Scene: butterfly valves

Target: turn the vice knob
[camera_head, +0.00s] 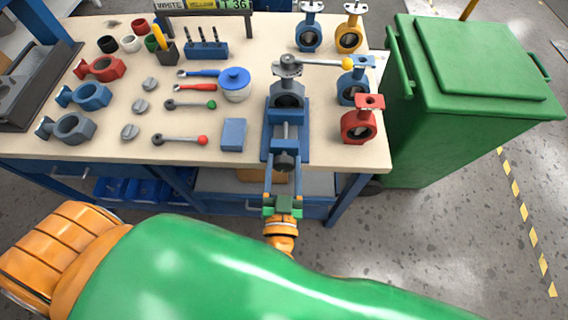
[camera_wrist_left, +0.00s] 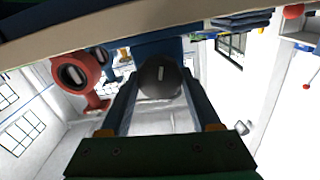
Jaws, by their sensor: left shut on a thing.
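The blue vice (camera_head: 286,130) stands at the front edge of the workbench. It holds a grey valve body with a yellow-handled lever (camera_head: 325,63) on top. The dark round vice knob (camera_head: 286,161) is at the vice's front end, and it also shows in the left wrist view (camera_wrist_left: 160,77) with a light slot mark. My left gripper (camera_head: 283,172) reaches up from below with one finger on each side of the knob and is shut on it. The exact contact is partly hidden by the fingers. My right gripper is not in view.
Red (camera_head: 359,124) and blue valves stand right of the vice. A blue block (camera_head: 233,134), a blue-lidded pot (camera_head: 235,84) and several levers lie left of it. A green bin (camera_head: 470,110) stands right of the bench. Floor in front of the bench's right end is clear.

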